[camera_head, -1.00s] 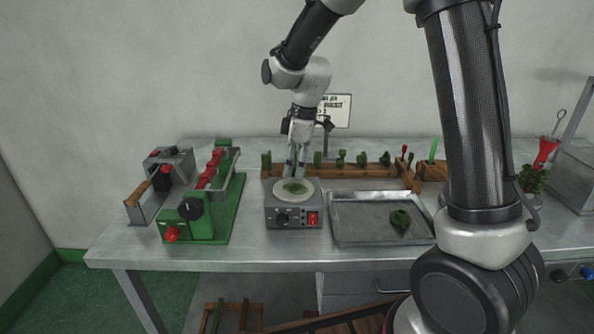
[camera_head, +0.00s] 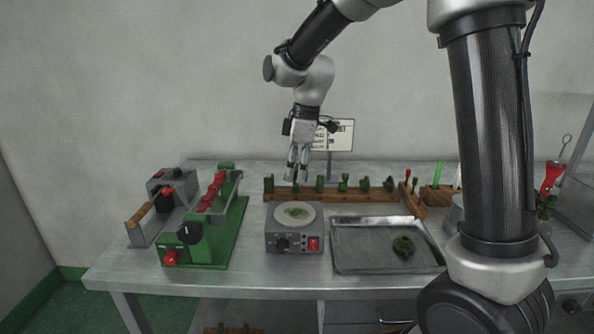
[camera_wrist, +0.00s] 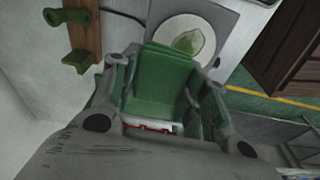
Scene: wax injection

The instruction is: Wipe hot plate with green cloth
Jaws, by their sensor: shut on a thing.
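The hot plate (camera_head: 293,230) is a grey box with a black knob, a red switch and a round pale top. A green patch (camera_head: 297,213) lies on that top; it also shows in the wrist view (camera_wrist: 188,41). My gripper (camera_head: 298,178) points down, above and behind the hot plate, apart from it. In the wrist view it is shut on a folded green cloth (camera_wrist: 160,80), with the round plate just beyond the cloth. The cloth cannot be made out in the head view.
A wooden rack (camera_head: 340,193) with several green pieces runs behind the hot plate. A metal tray (camera_head: 365,262) holding a green piece is at right. A green machine (camera_head: 205,235) stands at left. A sign (camera_head: 340,138) stands behind.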

